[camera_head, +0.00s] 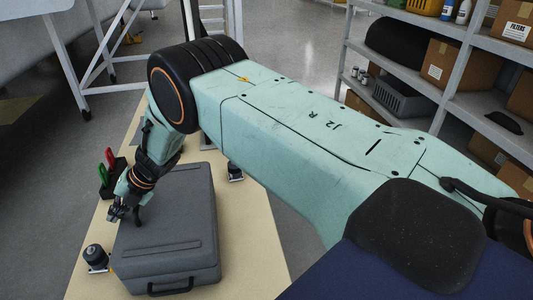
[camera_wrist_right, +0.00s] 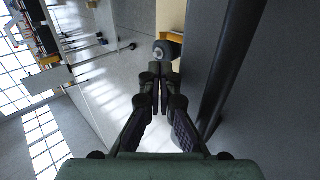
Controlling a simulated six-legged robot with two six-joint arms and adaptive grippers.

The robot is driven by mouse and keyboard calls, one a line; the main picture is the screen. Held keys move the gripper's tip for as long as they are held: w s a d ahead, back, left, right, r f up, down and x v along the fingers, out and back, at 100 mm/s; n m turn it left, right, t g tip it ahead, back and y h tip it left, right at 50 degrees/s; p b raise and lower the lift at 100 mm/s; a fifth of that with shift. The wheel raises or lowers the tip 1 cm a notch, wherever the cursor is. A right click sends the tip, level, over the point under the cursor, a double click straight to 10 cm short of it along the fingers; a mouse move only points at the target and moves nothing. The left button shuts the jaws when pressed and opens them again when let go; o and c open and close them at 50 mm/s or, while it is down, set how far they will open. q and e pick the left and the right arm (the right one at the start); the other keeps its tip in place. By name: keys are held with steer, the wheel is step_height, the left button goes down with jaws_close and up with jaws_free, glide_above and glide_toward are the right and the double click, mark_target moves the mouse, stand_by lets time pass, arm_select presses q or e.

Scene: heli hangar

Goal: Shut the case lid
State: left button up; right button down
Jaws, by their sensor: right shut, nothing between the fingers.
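The grey case (camera_head: 165,223) lies on the table, with its black handle (camera_head: 170,287) on the near side. Its lid looks down flat on the base; I cannot tell whether a small gap is left at the seam. My right gripper (camera_head: 117,214) is at the left edge of the case, pointing down, shut and empty. I cannot tell whether it touches the case. In the right wrist view the fingers (camera_wrist_right: 160,75) are together, and the grey case wall (camera_wrist_right: 270,90) fills the right side. My left gripper is not in view.
The pale table (camera_head: 252,240) has bare room right of the case. A small black device (camera_head: 96,256) stands at the case's left, and another (camera_head: 235,172) behind its right. A holder with red and green handled tools (camera_head: 108,178) stands at the back left. Shelves (camera_head: 450,100) stand at the right.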

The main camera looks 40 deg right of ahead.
steer(key=shift+d, duration=0.1)
steer(key=v, duration=1.2)
steer(key=shift+d, duration=0.1)
